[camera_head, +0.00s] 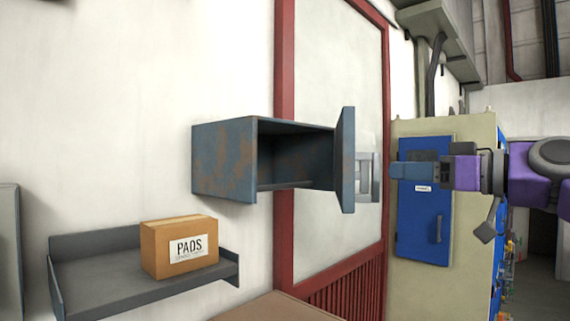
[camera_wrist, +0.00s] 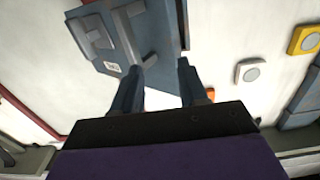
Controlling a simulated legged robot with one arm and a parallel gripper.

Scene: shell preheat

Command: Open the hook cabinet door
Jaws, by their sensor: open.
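The hook cabinet (camera_head: 224,162) is a worn grey-blue metal box on the white wall. Its door (camera_head: 346,160) stands swung out at the right side, seen nearly edge-on, and the dark inside shows. The grey bar handle (camera_head: 374,178) is on the door's outer face. My gripper (camera_head: 393,171) is just right of the handle. In the wrist view my gripper (camera_wrist: 158,70) has its two fingers apart with nothing between them. There the door (camera_wrist: 120,50) with its handle (camera_wrist: 90,35) and a small label lies beyond and left of the fingertips.
A cardboard box marked PADS (camera_head: 180,247) sits on a grey wall shelf (camera_head: 90,286) below the cabinet. A red frame (camera_head: 284,80) runs behind the cabinet. A beige cabinet with a blue door (camera_head: 424,225) stands behind my arm. A yellow-framed box (camera_wrist: 304,40) is on the wall.

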